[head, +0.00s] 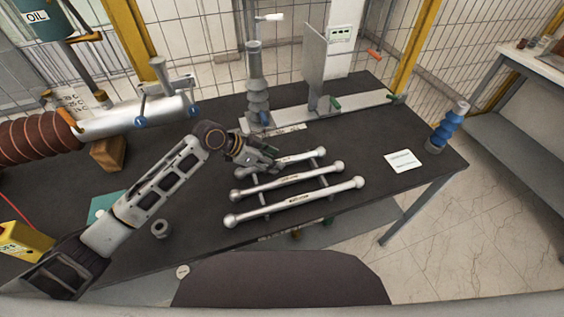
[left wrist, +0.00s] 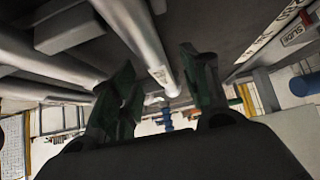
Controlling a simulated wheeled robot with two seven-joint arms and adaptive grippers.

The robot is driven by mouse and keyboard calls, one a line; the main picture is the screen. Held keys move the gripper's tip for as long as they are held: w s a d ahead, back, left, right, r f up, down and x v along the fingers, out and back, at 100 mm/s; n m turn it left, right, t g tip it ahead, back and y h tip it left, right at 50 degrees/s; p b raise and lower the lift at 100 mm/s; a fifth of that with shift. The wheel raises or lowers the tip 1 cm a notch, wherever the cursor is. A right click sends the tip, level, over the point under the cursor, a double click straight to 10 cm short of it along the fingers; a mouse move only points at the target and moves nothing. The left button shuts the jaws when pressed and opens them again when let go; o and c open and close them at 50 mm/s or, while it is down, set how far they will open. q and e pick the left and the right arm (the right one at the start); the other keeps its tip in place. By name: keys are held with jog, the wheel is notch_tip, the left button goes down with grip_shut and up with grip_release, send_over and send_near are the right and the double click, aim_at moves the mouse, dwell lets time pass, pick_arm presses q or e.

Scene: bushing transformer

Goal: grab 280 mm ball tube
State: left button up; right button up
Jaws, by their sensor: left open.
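Three silver ball tubes with a ball at each end lie side by side across a dark support on the table. The farthest (head: 301,159) looks shortest, the middle tube (head: 285,181) is longer, and the nearest (head: 300,201) is longest. Their labels are too small to read. My left gripper (head: 268,158) is open at the farthest tube and hides its left part. My right gripper is not in view.
A grey bushing (head: 257,85) and a metal rail fixture (head: 340,107) stand behind the tubes. A blue bushing (head: 449,127) and white paper (head: 403,161) are at the right. A large tube with a brown ribbed bushing (head: 38,139) lies left. A nut (head: 161,229) sits near the front edge.

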pick_arm(q)
jog(key=shift+x, duration=0.9)
jog(key=shift+w+d+f, duration=0.1)
jog(key=shift+d+f, duration=0.1)
jog(key=shift+d, duration=0.05)
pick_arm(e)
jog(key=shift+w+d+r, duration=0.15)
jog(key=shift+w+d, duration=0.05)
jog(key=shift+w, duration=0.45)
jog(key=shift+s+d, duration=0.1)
